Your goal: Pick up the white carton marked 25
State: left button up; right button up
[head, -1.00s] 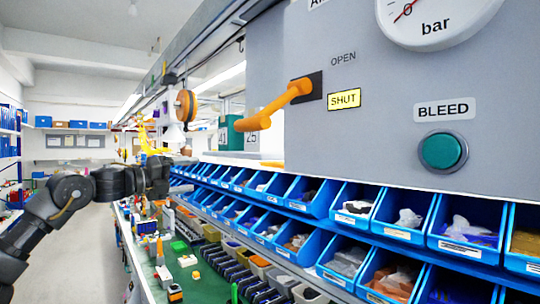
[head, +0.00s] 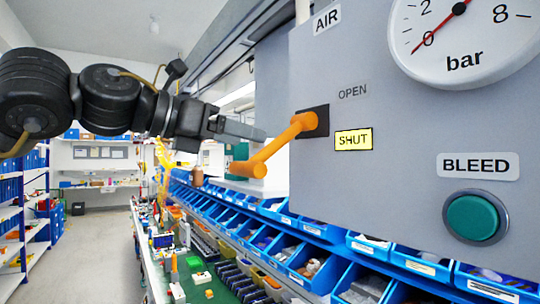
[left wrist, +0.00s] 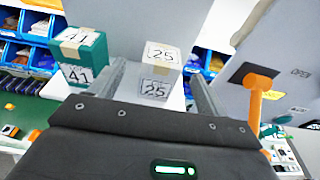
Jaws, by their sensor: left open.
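The white carton marked 25 (left wrist: 158,71) shows in the left wrist view, between the two fingers of my left gripper and beyond the palm. Its marked faces are visible. I cannot tell whether the fingers touch it. In the head view the carton cannot be made out behind my gripper and the orange handle. My left gripper (head: 247,132) is open, its fingers pointing right, close by the handle in the picture. My right gripper is not in view.
A teal carton marked 41 (left wrist: 80,57) stands just left of the white one. The grey panel (head: 400,145) with an orange lever handle (head: 275,150), a gauge (head: 462,38) and a green button (head: 475,218) is close on the right. Blue bins (head: 325,270) line up below.

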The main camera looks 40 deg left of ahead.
aim_at(269, 141)
pick_arm(q)
jog(key=shift+x, duration=0.9)
jog(key=shift+r+p, duration=0.15)
jog(key=shift+p, duration=0.25)
jog(key=shift+w+d+r+p, duration=0.1)
jog(key=shift+w+d+p, duration=0.1)
jog(key=shift+w+p, duration=0.4)
jog(key=shift+w+d+r+p, duration=0.1)
jog(key=shift+w+d+p, duration=0.2)
jog(key=shift+p, duration=0.35)
jog(key=x, duration=0.2)
jog(key=shift+w+f+p, duration=0.2)
jog(key=shift+w+p, duration=0.05)
jog(key=shift+p, duration=0.15)
jog(key=shift+w+f, duration=0.2)
jog(key=shift+w, duration=0.15)
jog(key=shift+s, duration=0.25)
jog(key=shift+c, duration=1.2)
jog(key=shift+w, duration=0.1)
jog(key=c, duration=0.9)
